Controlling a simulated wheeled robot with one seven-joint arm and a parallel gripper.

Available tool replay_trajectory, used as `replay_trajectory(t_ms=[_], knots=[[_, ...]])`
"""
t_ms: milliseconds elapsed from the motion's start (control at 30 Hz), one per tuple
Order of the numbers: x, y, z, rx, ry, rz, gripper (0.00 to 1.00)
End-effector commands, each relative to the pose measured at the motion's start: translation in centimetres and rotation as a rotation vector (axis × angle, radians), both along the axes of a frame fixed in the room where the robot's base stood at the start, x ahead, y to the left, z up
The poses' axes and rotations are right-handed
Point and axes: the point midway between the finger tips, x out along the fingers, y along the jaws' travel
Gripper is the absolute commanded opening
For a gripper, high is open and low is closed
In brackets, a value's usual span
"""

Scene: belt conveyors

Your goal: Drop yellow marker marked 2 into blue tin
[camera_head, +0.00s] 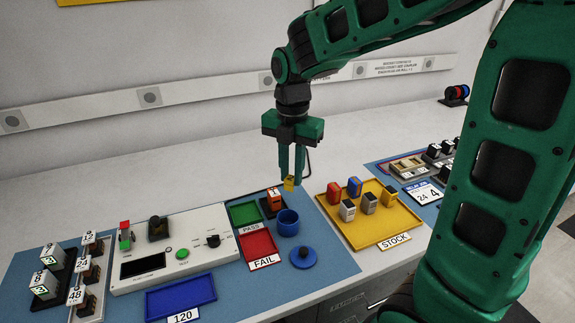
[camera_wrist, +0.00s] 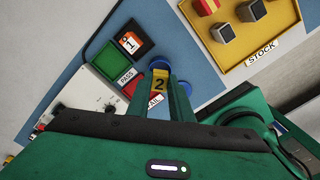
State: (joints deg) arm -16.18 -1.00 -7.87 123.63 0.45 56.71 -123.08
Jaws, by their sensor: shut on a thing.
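The yellow marker (camera_head: 289,182) is held between the fingertips of my gripper (camera_head: 290,177), above the bench. In the wrist view the yellow marker (camera_wrist: 160,82) shows a black 2 between the fingers (camera_wrist: 163,88). The open blue tin (camera_head: 288,223) stands upright on the blue mat, below the marker and apart from it. In the wrist view the blue tin (camera_wrist: 184,88) is mostly hidden behind the marker and fingers. Its blue lid (camera_head: 303,257) lies on the mat in front of it.
A yellow STOCK tray (camera_head: 353,236) with several blocks stands right of the tin. A green PASS tray (camera_head: 244,214), a red FAIL tray (camera_head: 258,246) and an orange block (camera_head: 273,198) in a black holder are close by. A tester panel (camera_head: 196,229) lies to the left.

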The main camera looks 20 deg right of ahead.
Motion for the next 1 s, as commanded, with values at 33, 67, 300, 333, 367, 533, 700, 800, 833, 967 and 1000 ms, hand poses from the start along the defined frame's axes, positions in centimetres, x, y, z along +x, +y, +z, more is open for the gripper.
replay_trajectory(t_ms=[33,67,300,333,367,533,700,800,833,967,1000], knots=[[-0.1,0.1,-0.6,0.0,0.004,0.002,0.0],[0.0,0.1,-1.0,-0.001,0.002,0.003,0.0],[0.0,0.4,-3.4,-0.001,0.002,0.006,0.0],[0.0,0.4,-3.7,-0.001,0.002,0.006,0.0],[0.0,0.4,-3.9,-0.001,0.003,0.007,0.0],[0.0,0.5,-4.5,-0.001,0.001,0.007,0.0],[0.0,0.5,-4.6,0.0,0.0,0.007,0.0],[0.0,0.5,-4.6,0.0,0.0,0.007,0.0],[0.0,0.5,-4.6,0.0,0.0,0.007,0.24],[0.0,0.5,-4.6,0.0,0.0,0.007,0.41],[0.0,0.5,-4.6,0.0,0.0,0.007,0.41]])
